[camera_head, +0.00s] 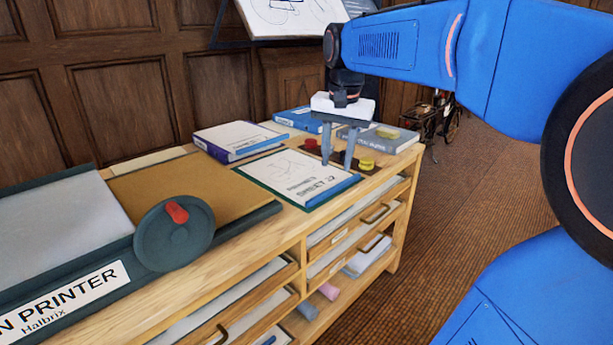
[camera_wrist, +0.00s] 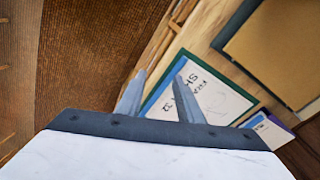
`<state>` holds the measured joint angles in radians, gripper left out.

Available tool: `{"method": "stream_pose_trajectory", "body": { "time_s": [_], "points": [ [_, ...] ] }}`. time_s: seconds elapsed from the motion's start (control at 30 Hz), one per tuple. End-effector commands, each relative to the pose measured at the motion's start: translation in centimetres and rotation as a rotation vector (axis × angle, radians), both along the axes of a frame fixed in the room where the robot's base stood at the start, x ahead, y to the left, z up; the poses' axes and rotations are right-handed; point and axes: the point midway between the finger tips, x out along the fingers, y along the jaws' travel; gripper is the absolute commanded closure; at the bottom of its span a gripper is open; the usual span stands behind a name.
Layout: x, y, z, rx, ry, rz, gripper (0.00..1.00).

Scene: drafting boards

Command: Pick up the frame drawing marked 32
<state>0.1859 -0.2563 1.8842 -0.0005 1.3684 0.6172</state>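The frame drawing (camera_head: 290,176) is a white sheet with line work and a "SHEET 32" label, edged in dark green and blue. It lies flat on the wooden cabinet top, and it also shows in the wrist view (camera_wrist: 208,98). My gripper (camera_head: 337,165) points down near its right side, with two grey fingers apart and nothing between them. In the wrist view my gripper (camera_wrist: 160,76) has one finger overlapping the sheet and the other just outside its edge. I cannot tell whether the fingertips touch anything.
The plan printer (camera_head: 80,295) fills the cabinet's left end. A purple-edged stack of sheets (camera_head: 240,139), a blue box (camera_head: 297,119) and a grey binder (camera_head: 385,138) lie behind. A red object (camera_head: 311,144) and a yellow object (camera_head: 366,164) sit on a dark piece near my fingers.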

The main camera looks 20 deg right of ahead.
Motion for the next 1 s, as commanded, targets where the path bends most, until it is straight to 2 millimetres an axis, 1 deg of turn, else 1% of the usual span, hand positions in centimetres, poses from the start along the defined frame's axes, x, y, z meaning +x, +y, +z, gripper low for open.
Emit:
{"method": "stream_pose_trajectory", "body": {
  "time_s": [0.03,0.1,0.2,0.3,0.43,0.57,0.67,0.77,1.0],
  "points": [
    [1.7,-1.0,0.6,0.008,0.016,-0.052,0.66],
    [3.6,-2.2,1.5,0.021,0.042,-0.129,0.66],
    [6.1,-4.0,2.5,0.035,0.072,-0.229,0.66],
    [8.1,-5.5,3.1,0.046,0.099,-0.316,0.66],
    [9.8,-6.9,3.7,0.054,0.121,-0.392,0.66],
    [10.5,-7.6,3.8,0.058,0.133,-0.431,0.66],
    [10.7,-7.7,3.0,0.058,0.136,-0.439,0.66],
    [10.6,-7.7,1.5,0.058,0.138,-0.438,0.66],
    [10.6,-7.7,-2.8,0.058,0.138,-0.437,0.66]
  ]
}}
